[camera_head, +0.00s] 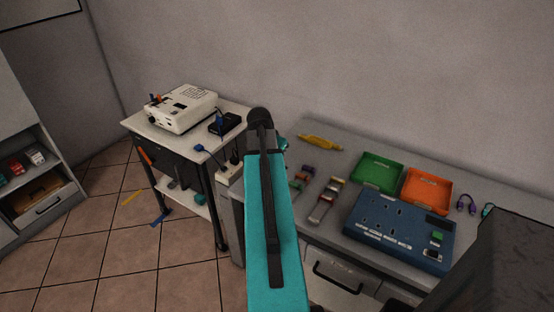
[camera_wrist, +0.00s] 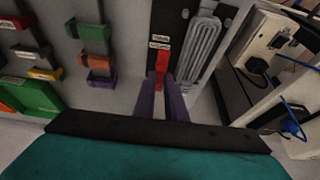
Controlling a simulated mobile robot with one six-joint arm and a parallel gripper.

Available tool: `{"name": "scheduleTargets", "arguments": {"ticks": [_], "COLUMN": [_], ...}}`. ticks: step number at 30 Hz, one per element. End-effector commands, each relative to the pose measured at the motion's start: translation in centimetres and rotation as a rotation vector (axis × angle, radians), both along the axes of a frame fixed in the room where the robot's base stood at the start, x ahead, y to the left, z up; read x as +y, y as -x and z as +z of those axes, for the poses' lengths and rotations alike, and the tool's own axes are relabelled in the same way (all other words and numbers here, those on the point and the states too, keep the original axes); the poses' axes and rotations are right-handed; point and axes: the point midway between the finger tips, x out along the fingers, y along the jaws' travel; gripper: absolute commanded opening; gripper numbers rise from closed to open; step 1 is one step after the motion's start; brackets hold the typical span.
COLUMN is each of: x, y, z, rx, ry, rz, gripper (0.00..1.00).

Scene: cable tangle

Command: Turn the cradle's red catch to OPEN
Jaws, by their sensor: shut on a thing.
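The cradle (camera_wrist: 168,17) is a black board in the wrist view with two small white labels, too small to read surely. A looped grey cable (camera_wrist: 205,40) lies along its right side. The red catch (camera_wrist: 162,58) is below the labels, its upper part showing and pointing roughly up the picture toward them. My gripper (camera_wrist: 164,80) has purple fingers, shut on the lower part of the red catch. The fingers partly hide it. In the head view my teal arm covers the gripper, and the catch cannot be made out there.
Left of the bench stands a cart (camera_head: 141,123) with a white device (camera_head: 182,107). The bench holds a green tray (camera_head: 377,171), an orange tray (camera_head: 427,189) and a blue socket box (camera_head: 395,230). Hooks with coloured connectors (camera_wrist: 97,62) are left of the cradle in the wrist view.

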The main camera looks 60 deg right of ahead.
Motion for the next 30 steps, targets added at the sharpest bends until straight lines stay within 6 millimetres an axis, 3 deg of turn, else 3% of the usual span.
{"name": "scheduleTargets", "arguments": {"ticks": [16, 17, 19, 30], "x": [-0.06, -0.06, -0.04, 0.03], "y": [0.01, 0.01, 0.01, -0.02], "z": [0.04, 0.04, 0.03, 0.06], "rx": [0.000, 0.000, 0.000, 0.000], "ry": [0.001, 0.001, 0.001, 0.000], "rz": [-0.030, -0.030, -0.029, -0.028], "gripper": [0.00, 0.16, 0.28, 0.30]}}
